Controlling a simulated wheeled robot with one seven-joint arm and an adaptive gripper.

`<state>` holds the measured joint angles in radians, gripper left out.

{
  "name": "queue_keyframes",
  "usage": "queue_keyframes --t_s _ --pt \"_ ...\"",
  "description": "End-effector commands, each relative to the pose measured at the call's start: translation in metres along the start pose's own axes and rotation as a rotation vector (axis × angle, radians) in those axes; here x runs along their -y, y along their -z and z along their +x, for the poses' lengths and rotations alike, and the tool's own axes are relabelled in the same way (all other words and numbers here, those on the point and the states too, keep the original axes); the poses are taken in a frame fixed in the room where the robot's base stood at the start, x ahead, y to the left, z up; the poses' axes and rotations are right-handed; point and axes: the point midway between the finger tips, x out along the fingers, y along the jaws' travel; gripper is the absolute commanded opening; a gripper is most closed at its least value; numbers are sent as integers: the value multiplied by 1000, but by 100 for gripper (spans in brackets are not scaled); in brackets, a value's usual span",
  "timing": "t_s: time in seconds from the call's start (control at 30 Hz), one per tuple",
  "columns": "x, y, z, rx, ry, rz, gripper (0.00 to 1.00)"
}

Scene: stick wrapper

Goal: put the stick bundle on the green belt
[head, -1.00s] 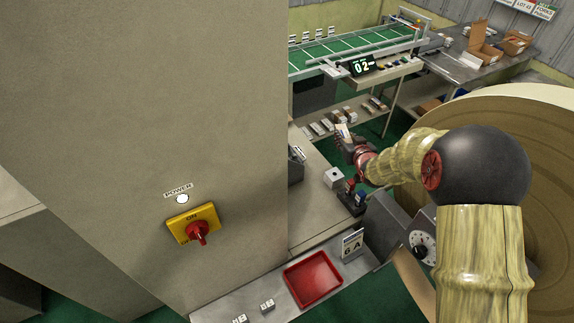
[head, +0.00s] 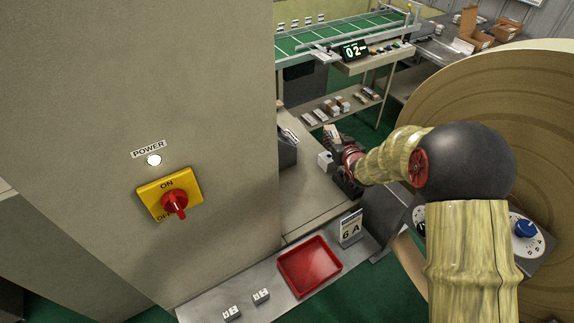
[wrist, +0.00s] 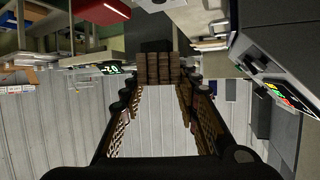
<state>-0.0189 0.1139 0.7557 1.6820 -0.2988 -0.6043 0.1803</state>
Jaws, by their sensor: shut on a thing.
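The stick bundle (wrist: 158,68) shows in the wrist view as a block of brown stick ends between the fingertips. My gripper (wrist: 160,88) is shut on it. In the head view my gripper (head: 345,153) is small and partly hidden by my arm, with the pale end of the bundle (head: 330,133) just beyond it. The green belt (head: 310,45) runs across the back of the head view, beyond the gripper and apart from it.
A tall grey cabinet with a power switch (head: 175,203) fills the left. A large tan round drum (head: 540,130) stands at right. A display (head: 354,50) is at the belt's near edge, above a shelf of packs (head: 330,107). A red tray (head: 309,266) lies in front.

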Motion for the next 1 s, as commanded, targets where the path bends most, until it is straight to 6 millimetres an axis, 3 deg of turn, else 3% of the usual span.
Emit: queue_keyframes --t_s 0.4,0.6,1.0 --pt "85 -52 -11 4 4 -1 5" --pt "108 -85 -6 2 2 0 5" --pt "126 -115 -1 2 0 0 5"
